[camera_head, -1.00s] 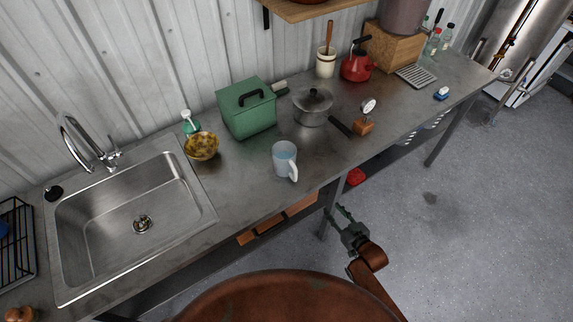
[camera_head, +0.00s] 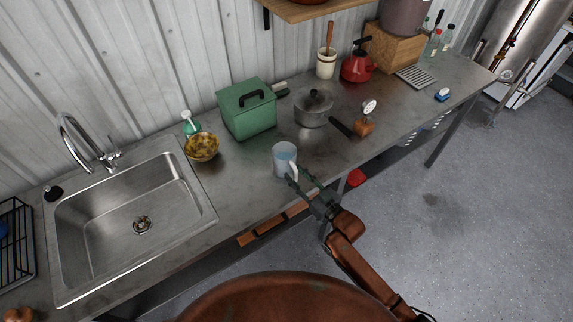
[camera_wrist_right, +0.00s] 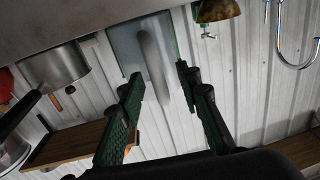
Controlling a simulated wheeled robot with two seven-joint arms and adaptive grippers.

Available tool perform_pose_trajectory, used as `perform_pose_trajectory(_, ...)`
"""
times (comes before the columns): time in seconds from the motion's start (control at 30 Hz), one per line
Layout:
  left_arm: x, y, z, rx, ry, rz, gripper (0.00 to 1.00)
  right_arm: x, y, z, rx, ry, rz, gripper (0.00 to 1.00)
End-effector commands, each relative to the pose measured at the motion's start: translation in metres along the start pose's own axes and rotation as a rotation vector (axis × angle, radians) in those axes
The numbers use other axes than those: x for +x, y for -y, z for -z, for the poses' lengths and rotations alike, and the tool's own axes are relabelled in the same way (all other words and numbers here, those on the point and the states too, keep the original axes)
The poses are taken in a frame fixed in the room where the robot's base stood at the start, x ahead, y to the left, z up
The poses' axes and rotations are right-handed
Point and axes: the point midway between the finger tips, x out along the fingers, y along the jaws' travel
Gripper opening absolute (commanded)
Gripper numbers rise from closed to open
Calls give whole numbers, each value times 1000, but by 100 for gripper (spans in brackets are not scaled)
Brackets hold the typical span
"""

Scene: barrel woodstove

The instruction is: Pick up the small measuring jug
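The small measuring jug (camera_head: 283,154) is pale and translucent and stands upright on the metal counter, its handle facing the front right. In the right wrist view the jug (camera_wrist_right: 127,48) is at the top, with its handle (camera_wrist_right: 152,62) between the two fingers. My right gripper (camera_head: 298,178) is at the counter's front edge, its fingertips close to the handle. In the right wrist view the gripper (camera_wrist_right: 160,80) is open, with a gap on both sides of the handle. Whether a fingertip touches the jug I cannot tell. My left gripper is not in view.
A lidded saucepan (camera_head: 312,108), a green box (camera_head: 248,115) and a patterned bowl (camera_head: 202,147) stand behind the jug. The sink (camera_head: 130,220) is at left. The counter (camera_head: 240,190) is clear left of the jug.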

Motion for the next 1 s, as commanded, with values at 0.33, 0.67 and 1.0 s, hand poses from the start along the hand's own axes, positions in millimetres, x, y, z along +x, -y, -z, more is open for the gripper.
perform_pose_trajectory(0.33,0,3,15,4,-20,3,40,7,0,-1,-1,1,-1,30)
perform_pose_trajectory(0.67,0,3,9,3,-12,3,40,7,0,-1,-1,1,-1,8)
perform_pose_trajectory(1.0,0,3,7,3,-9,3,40,7,0,-1,-1,1,-1,0)
